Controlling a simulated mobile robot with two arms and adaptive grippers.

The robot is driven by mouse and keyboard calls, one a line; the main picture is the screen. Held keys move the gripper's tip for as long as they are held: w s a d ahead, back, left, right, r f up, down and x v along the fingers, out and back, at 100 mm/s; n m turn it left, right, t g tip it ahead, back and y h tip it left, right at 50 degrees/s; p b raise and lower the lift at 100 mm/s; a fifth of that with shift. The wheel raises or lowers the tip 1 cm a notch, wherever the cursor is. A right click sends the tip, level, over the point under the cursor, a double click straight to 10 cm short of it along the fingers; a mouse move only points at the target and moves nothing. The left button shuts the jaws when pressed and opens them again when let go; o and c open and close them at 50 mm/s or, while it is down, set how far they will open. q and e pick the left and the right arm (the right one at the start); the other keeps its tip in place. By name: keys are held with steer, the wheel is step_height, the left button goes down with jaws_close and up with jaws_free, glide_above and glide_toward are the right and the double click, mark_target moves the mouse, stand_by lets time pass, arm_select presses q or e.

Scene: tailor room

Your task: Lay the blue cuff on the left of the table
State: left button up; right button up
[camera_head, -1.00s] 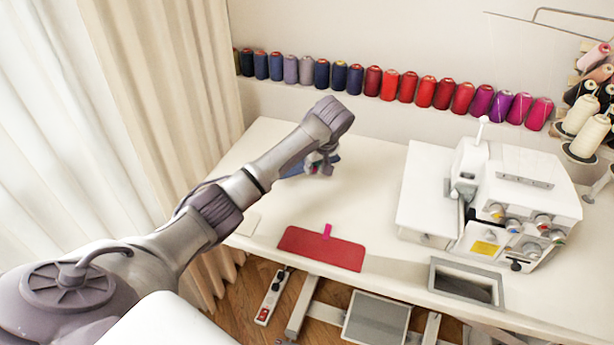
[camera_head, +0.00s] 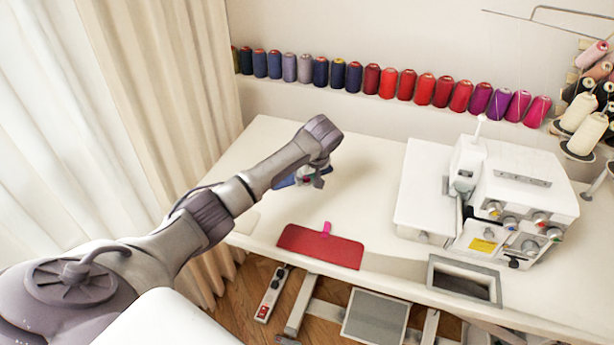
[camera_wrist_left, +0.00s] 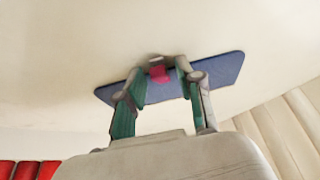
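The blue cuff (camera_head: 287,181) is mostly hidden behind my left gripper (camera_head: 316,177) in the head view, over the left part of the white table (camera_head: 376,180). The left wrist view shows more of the blue cuff (camera_wrist_left: 217,72), a flat dark-blue piece with a pink tab (camera_wrist_left: 160,74). The fingertips of my left gripper (camera_wrist_left: 168,66) close in around the pink tab and hold the cuff by it. I cannot tell how far the cuff is above the tabletop. My right gripper is in neither view.
A red piece with a pink tab (camera_head: 320,247) lies at the table's front edge. A white overlock machine (camera_head: 515,190) stands on the right. A row of thread spools (camera_head: 388,83) lines the wall. Curtains (camera_head: 190,90) hang at the left. Tabletop between gripper and machine is clear.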

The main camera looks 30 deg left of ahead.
arm_select(q)
steer(key=shift+s+d+r, duration=0.1)
steer(key=shift+d+r, duration=0.05)
steer(key=shift+r, duration=0.4)
steer(key=v, duration=1.1)
